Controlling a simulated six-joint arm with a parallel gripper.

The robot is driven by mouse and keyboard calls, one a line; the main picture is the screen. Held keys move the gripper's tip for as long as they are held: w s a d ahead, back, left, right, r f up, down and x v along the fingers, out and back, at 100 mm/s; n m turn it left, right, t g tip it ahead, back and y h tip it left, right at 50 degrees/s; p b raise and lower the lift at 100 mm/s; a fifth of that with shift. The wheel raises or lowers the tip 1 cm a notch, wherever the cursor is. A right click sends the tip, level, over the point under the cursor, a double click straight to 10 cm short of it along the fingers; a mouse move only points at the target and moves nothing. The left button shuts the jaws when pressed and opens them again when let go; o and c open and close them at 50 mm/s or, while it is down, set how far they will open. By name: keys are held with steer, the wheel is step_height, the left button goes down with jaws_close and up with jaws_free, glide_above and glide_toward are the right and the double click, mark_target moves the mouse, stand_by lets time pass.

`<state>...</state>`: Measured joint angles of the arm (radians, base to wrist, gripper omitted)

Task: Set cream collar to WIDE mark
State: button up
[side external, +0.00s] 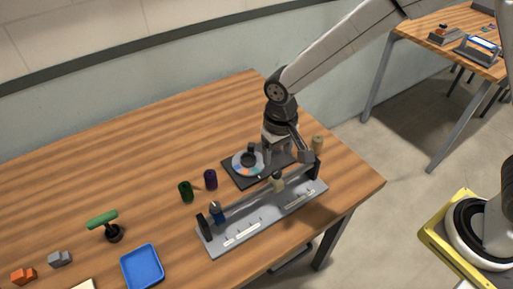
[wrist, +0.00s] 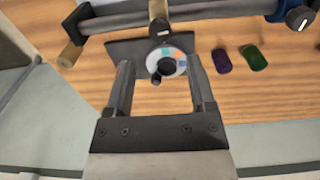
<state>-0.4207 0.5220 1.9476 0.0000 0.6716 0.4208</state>
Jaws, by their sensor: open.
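The cream collar (side external: 277,183) sits on the long rod of the grey roller fixture (side external: 262,222), right of its middle. It also shows at the top centre of the wrist view (wrist: 158,30). A blue collar (side external: 217,214) is near the rod's left end. White scale strips lie on the fixture base, one at left (side external: 241,236) and one at right (side external: 299,200); their lettering is too small to read. My gripper (wrist: 159,62) is open and empty, its fingers on either side of the coloured dial (wrist: 166,62) in the wrist view, apart from the cream collar.
The dial stands on a dark plate (side external: 238,176) behind the fixture. A purple cylinder (side external: 210,180), a green cylinder (side external: 186,191) and a tan cylinder (side external: 318,143) stand nearby. A green-handled tool (side external: 103,220) and a blue tray (side external: 142,267) are at left. The table's back left is clear.

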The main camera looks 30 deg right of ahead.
mark_target(276, 171)
steer(key=shift+f, duration=0.15)
steer(key=shift+f, duration=3.8)
steer(key=shift+c, duration=0.2)
jaws_close()
